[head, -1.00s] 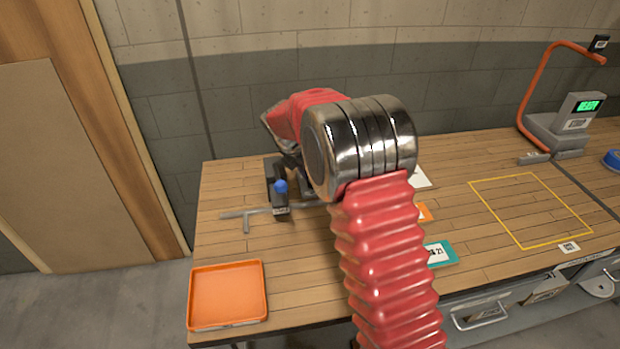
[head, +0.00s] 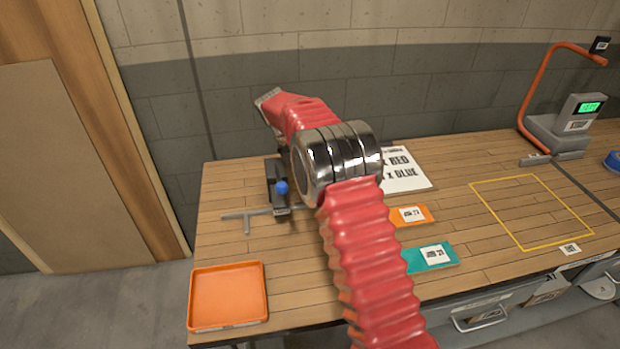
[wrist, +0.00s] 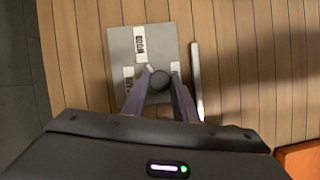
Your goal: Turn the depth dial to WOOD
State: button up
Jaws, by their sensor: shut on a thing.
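A dark round knob (wrist: 160,80), which I take for the depth dial, sits on a grey plate (wrist: 117,50) in the wrist view. My gripper (wrist: 162,72) is shut on it, with one finger on each side. White labels with dark marks (wrist: 139,42) lie on the plate; their wording is too small to read, and I cannot tell where the dial points. In the head view I cannot make out the dial or the fingertips, as my red arm covers that area.
An orange tray (head: 228,295) lies front left. A printed sheet (head: 405,178), an orange card (head: 425,214) and a teal card (head: 445,262) lie right of my arm. The yellow-outlined area (head: 485,205) is empty.

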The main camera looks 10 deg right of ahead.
jog(key=shift+w, duration=0.1)
dwell(0.4)
jog(key=o, duration=1)
jog(key=shift+r, duration=0.1)
jog(key=v, duration=1.3)
jog(key=shift+a+r, duration=0.1)
jog(key=shift+r, duration=0.15)
